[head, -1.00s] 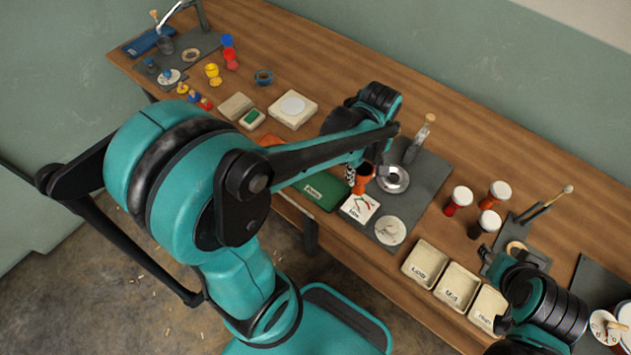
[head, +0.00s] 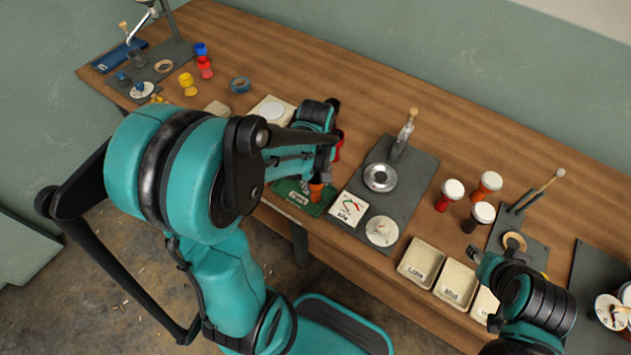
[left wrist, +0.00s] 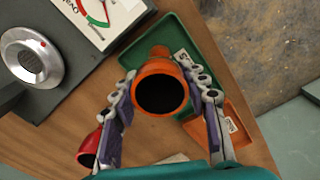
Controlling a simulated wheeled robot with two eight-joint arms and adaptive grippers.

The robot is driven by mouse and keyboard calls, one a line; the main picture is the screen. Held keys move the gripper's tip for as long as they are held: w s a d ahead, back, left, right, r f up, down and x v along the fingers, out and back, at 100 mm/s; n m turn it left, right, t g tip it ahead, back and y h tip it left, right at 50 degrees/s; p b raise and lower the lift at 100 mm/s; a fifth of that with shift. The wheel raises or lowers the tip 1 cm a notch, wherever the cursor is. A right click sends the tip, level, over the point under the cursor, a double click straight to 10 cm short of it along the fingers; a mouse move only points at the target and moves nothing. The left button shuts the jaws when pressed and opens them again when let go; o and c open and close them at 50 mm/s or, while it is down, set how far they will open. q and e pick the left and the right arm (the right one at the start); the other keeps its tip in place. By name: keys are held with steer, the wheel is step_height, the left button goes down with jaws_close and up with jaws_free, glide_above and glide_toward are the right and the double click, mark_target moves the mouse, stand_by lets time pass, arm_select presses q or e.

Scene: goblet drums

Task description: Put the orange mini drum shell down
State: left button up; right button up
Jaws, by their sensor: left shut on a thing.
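The orange mini drum shell (left wrist: 160,88) is a small open goblet shape with a dark hollow, its mouth facing the left wrist camera. My left gripper (left wrist: 160,80) is shut on it, with one finger on each side. In the head view the shell (head: 315,192) shows just below the gripper, over the green tray (head: 294,194). The green tray (left wrist: 165,42) lies behind the shell in the left wrist view. I cannot tell whether the shell touches it. My right gripper (head: 482,264) is at the lower right, its fingers unclear.
A red shell (left wrist: 88,150) stands close to the left finger. An orange tray (left wrist: 222,128) lies beside the green one. The dark gauge plate (head: 412,190) with a round metal seat (head: 380,177) is to the right. Cream bins (head: 421,262) line the front edge. The table behind the plate is clear.

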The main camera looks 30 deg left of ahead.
arm_select(q)
steer(key=shift+f, duration=0.15)
steer(key=o, duration=1.3)
steer(key=shift+c, duration=0.2)
